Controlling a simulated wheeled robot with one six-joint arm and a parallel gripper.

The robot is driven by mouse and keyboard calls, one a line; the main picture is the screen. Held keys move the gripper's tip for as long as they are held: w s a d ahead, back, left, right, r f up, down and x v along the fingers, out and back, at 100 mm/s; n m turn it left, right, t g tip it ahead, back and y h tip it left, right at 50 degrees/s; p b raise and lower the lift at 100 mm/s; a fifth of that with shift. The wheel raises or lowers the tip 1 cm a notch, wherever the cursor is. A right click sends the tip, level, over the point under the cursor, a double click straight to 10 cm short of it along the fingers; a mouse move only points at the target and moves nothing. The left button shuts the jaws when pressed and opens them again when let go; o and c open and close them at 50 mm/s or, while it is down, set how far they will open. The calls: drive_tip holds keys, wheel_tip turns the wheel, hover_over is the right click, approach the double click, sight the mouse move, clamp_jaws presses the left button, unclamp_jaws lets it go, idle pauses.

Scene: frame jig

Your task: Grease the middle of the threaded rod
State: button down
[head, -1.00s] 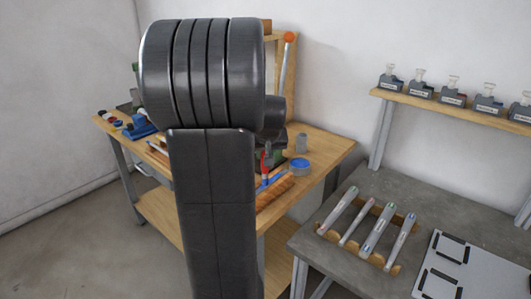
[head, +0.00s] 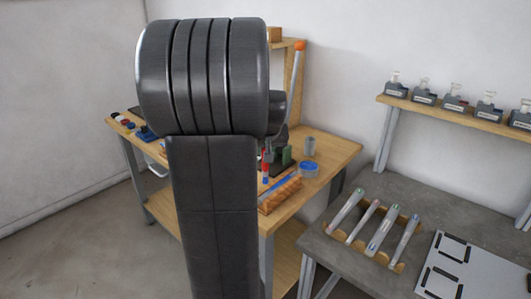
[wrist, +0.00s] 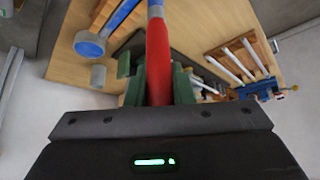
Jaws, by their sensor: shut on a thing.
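My gripper (wrist: 158,92) is shut on a red-handled tool (wrist: 158,50), whose handle runs away from the jaws to a blue part at the top edge of the wrist view. In the head view the red handle (head: 265,163) shows beside my arm, over the wooden bench (head: 335,150). The tool's working end cannot be made out. I cannot pick out the threaded rod with certainty; pale rods (wrist: 240,62) lie on a wooden rack in the wrist view.
A grey cup (head: 310,145) stands behind the tin. A blue device (wrist: 262,90) is beyond the rods. At right, a grey table (head: 340,252) bears several tubes and a white panel. My arm hides much of the bench.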

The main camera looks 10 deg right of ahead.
drive_tip(key=shift+r+p, duration=1.1)
drive_tip(key=shift+r, duration=0.8)
drive_tip(key=shift+r+p, duration=0.2)
drive_tip(key=shift+p, duration=1.5)
drive_tip(key=shift+f, duration=0.1)
